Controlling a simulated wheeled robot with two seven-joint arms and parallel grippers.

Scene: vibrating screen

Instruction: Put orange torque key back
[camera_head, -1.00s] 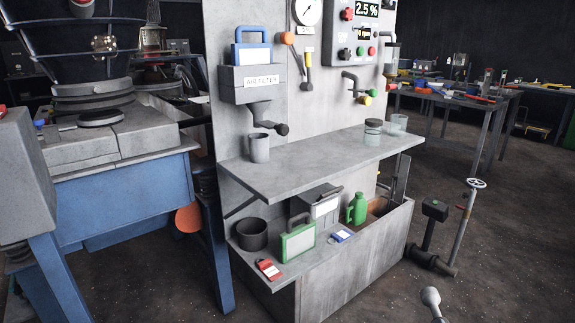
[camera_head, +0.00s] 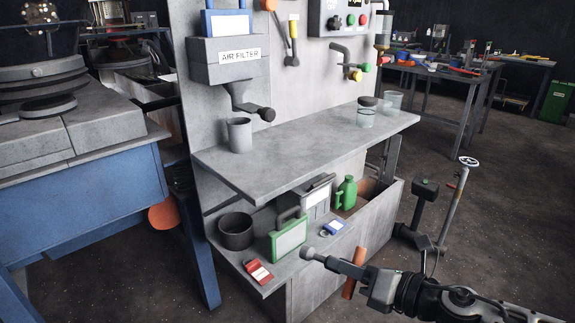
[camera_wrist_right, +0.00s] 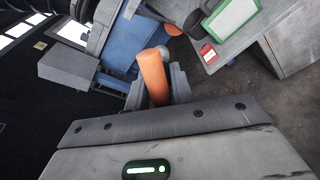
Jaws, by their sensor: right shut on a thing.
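The orange torque key has an orange bar (camera_head: 354,272) and a grey shaft with a rounded end (camera_head: 309,253). My right gripper (camera_head: 347,270) is shut on it, in the air in front of the lower shelf's right end. The rounded end points left, toward the shelf. In the right wrist view the orange bar (camera_wrist_right: 153,76) stands up between the grey fingers (camera_wrist_right: 160,88), which partly hide it. My left gripper is not in view.
The lower shelf (camera_head: 262,283) carries a dark pot (camera_head: 236,231), a green-framed case (camera_head: 287,237), a red tag (camera_head: 258,271) and a green jug (camera_head: 346,192). The upper shelf (camera_head: 290,150) holds a grey mug (camera_head: 239,135) and jars. A valve pipe (camera_head: 452,205) stands right of the cabinet.

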